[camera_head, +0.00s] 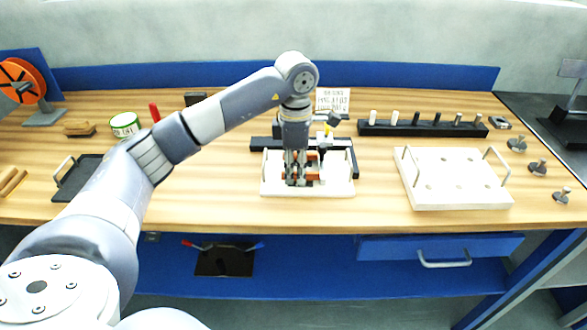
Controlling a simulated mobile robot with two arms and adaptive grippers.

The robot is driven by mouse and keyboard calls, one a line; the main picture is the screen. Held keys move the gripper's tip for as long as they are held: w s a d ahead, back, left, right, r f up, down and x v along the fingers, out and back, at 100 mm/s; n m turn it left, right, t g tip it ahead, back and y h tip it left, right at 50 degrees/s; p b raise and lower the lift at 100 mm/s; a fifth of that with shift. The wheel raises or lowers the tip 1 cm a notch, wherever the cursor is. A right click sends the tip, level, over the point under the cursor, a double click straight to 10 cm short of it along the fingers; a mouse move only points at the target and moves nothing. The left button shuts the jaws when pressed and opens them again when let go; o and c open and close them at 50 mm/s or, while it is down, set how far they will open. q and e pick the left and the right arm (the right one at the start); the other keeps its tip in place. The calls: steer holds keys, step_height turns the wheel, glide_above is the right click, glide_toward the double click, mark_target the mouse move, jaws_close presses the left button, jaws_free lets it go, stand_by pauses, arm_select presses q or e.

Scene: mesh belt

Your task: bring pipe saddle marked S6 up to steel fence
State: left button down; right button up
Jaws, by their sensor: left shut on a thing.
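My left gripper (296,182) points straight down over a white board (338,188) at the middle of the bench. It is shut on a small orange-brown piece (311,177), which looks like a pipe saddle, low over the board; its fingers hide part of it. No S6 mark can be read. Another orange-brown piece (313,157) shows just behind. A dark bar (263,144), which looks like the steel fence, runs along the back of the board, with a dark side piece at the right. Whether the held piece touches the bar cannot be told. My right gripper is out of view.
A black clamp with a yellow part (326,132) stands behind the board. A white tray with handles (458,190) is at the right, a dark rack of pegs (420,129) behind it. A black tray (78,178) lies left. Bare wood lies left of the board.

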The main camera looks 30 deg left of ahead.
arm_select(q)
steer(key=c, duration=1.4)
jaws_free()
steer(key=shift+c, duration=0.2)
step_height(320, 180, up, 12)
